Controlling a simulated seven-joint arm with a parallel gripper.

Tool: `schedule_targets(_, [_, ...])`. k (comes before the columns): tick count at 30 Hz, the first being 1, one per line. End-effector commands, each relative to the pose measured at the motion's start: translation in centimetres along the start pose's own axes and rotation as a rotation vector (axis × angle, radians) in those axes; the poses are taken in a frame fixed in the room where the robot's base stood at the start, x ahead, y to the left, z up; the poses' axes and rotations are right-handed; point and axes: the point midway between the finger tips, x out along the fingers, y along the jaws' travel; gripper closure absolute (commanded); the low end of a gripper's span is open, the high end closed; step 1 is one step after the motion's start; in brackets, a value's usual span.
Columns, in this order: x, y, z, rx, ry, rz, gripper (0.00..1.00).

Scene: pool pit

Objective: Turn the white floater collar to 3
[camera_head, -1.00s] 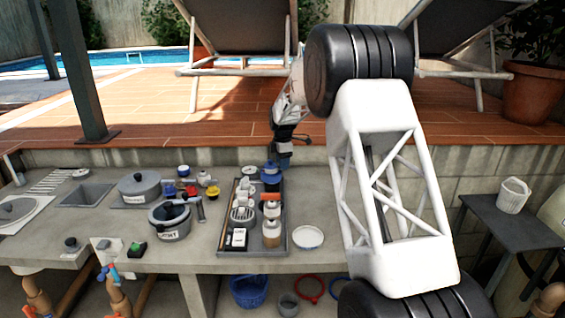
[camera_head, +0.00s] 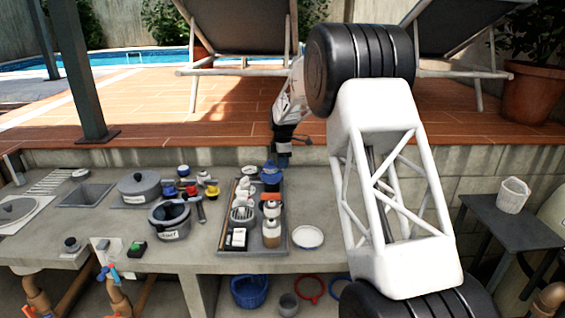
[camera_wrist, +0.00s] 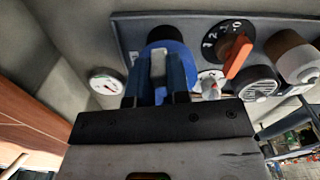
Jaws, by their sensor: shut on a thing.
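My gripper (camera_head: 281,158) is over the far right corner of the dark tray. In the wrist view my gripper (camera_wrist: 156,88) is shut on a light grey upright bar (camera_wrist: 158,64) at a round blue part (camera_wrist: 178,47). This blue part (camera_head: 271,174) also shows in the head view. Beside it in the wrist view is a black numbered dial (camera_wrist: 234,30) with an orange pointer (camera_wrist: 239,56). Its digits are small and partly covered. I cannot tell which part is the white floater collar; small white pieces (camera_head: 243,196) stand on the tray.
The dark tray (camera_head: 280,243) holds several fittings close together. A white round dish (camera_head: 308,237) lies right of it. Grey pots (camera_head: 170,219) and small coloured parts (camera_head: 188,187) stand left. A round gauge (camera_wrist: 105,82) is left of the fingers in the wrist view.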

Motion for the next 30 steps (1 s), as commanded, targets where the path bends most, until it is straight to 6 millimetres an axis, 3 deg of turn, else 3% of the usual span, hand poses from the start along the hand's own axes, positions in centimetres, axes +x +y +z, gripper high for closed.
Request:
schedule_targets(11, [-0.1, -1.2, -0.2, 0.262, 0.000, 0.000, 1.00])
schedule_targets(30, [0.0, -3.5, -1.7, 0.861, 0.000, 0.000, 1.00])
